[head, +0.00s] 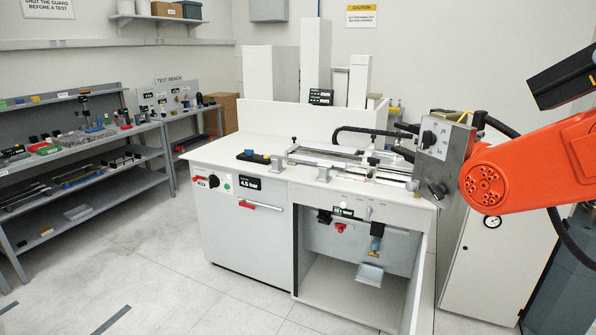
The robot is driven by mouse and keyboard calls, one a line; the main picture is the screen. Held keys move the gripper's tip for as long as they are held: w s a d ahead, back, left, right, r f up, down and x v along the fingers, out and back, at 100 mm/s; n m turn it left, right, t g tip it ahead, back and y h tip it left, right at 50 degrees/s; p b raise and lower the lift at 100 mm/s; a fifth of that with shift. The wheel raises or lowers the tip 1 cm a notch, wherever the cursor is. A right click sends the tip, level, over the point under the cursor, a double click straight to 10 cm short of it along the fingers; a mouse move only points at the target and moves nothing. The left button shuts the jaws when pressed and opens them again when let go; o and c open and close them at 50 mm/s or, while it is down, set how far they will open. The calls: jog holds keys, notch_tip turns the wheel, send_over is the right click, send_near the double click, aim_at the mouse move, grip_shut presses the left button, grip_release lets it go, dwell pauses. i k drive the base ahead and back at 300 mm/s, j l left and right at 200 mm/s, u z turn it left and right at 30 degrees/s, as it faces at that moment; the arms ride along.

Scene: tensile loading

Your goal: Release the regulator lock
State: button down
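A small regulator-like unit (376,243) with a black top and a brass-and-blue body hangs in the open bay under the front of the white bench. A red handle-like part (341,228) sits to its left on the grey back panel. A small black "bar" display (343,212) is above them. I cannot tell which part is the regulator lock, or its state.
The white bench (245,222) carries a rail fixture (345,163), a blue-and-black block (253,156) and a "4.5 bar" display (249,182). A red bar handle (261,206) is on its front. A grey cabinet (487,265) with a gauge stands right. Floor is clear in front.

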aim_at(340, 230)
jog(key=i+j, duration=0.5)
jog(key=i, duration=0.15)
jog(key=i+j, duration=0.5)
jog(key=i, duration=0.15)
jog(key=i+j, duration=0.95)
jog(key=i, duration=0.3)
jog(key=j+u, duration=0.05)
